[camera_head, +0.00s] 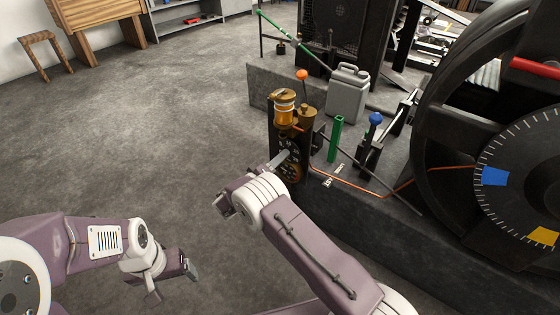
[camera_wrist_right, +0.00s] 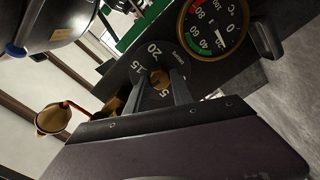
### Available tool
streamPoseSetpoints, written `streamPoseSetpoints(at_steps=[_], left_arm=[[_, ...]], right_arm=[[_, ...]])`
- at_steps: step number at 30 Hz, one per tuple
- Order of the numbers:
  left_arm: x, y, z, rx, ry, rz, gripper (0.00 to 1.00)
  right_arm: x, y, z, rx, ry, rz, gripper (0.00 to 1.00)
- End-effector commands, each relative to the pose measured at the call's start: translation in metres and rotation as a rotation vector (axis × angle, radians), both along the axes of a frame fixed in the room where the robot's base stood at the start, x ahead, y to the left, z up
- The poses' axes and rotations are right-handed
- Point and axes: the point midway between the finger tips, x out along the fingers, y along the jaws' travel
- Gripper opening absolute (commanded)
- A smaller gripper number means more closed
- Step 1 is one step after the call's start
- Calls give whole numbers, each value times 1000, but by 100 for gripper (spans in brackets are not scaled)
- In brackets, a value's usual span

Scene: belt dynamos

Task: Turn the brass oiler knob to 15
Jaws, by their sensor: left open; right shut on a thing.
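The brass oiler (camera_head: 285,112), with an amber glass, stands on top of a dark panel (camera_head: 279,148) on the machine's near corner. In the right wrist view the brass knob (camera_wrist_right: 160,79) sits on a dark dial (camera_wrist_right: 150,62) with white numbers; 20, 15 and 5 can be read. My right gripper (camera_head: 283,158) reaches the panel from the front. In its wrist view its two fingers (camera_wrist_right: 162,86) are shut on the knob, one on each side. Which number the knob points to cannot be told. My left gripper (camera_head: 173,282) is open and empty, low over the floor.
A round gauge (camera_wrist_right: 213,25) with a green and red band sits beside the dial. A green post (camera_head: 335,139), a blue-topped lever (camera_head: 374,128) and a grey can (camera_head: 348,93) stand behind the panel. A large dark wheel (camera_head: 440,130) fills the right.

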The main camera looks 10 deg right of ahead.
Motion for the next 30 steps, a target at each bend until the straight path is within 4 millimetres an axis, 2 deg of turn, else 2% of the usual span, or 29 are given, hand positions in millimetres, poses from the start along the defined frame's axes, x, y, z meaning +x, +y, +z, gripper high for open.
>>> streamPoseSetpoints(at_steps=[11, 30], left_arm=[[0, 0, -26, 0, 0, 0, 81], [0, 0, -86, 0, 0, 0, 81]], right_arm=[[-1, 0, -5, 221, -279, 0, 0], [-1, 0, -5, 532, -681, 0, 0]])
